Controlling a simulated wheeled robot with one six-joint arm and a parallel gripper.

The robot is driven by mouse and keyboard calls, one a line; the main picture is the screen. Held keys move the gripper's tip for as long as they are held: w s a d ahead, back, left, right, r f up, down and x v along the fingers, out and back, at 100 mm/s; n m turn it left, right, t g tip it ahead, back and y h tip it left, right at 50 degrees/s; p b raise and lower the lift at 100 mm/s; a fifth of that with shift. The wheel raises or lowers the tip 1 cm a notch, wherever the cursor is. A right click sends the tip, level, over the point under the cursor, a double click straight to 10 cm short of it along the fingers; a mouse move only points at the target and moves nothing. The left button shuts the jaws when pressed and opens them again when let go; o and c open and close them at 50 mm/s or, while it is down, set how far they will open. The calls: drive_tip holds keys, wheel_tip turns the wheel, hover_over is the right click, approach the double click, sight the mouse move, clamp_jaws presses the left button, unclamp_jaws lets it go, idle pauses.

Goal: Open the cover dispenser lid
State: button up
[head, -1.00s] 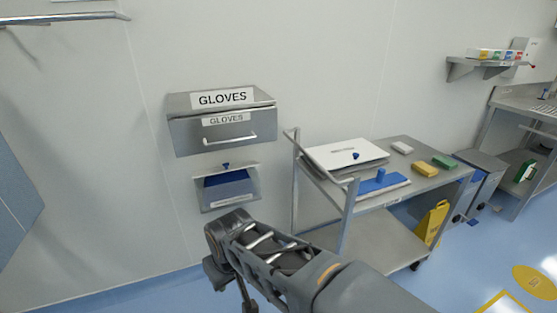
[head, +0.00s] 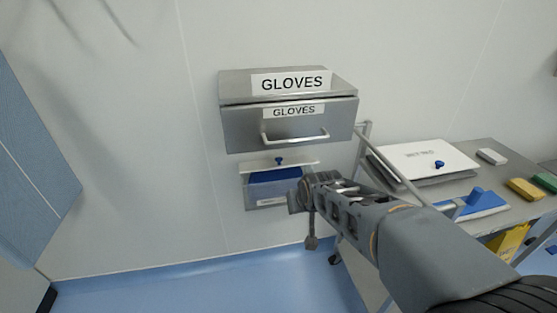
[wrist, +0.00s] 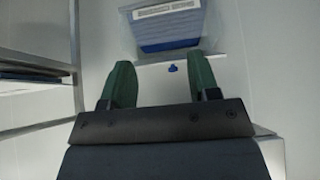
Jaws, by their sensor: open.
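The cover dispenser (head: 262,190) is a small clear-fronted wall box with blue contents, below the gloves box. I see no contact with the knob. In the head view my wrist overlaps the dispenser's right side, and the fingers are not clear there.
The steel gloves box (head: 235,125) with a front handle sits close above the dispenser. A steel cart (head: 470,160) stands to the right, holding a white-topped case (head: 425,157), a blue item (head: 480,205) and small coloured blocks.

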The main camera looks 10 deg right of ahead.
sight(279, 160)
drive_tip(key=w+f+t, duration=0.1)
drive_tip(key=w+t, duration=0.1)
drive_tip(key=w, duration=0.7)
drive_tip(key=w+f+t+b, duration=0.1)
drive_tip(key=w+f+t, duration=0.1)
drive_tip(key=w, duration=0.7)
drive_tip(key=w+f+t+b, duration=0.1)
drive_tip(key=w+f+t, duration=0.1)
drive_tip(key=w, duration=0.8)
drive_tip(key=shift+f+t, duration=0.2)
drive_tip(key=shift+t, duration=0.1)
drive_tip(key=shift+c, duration=0.5)
clamp_jaws()
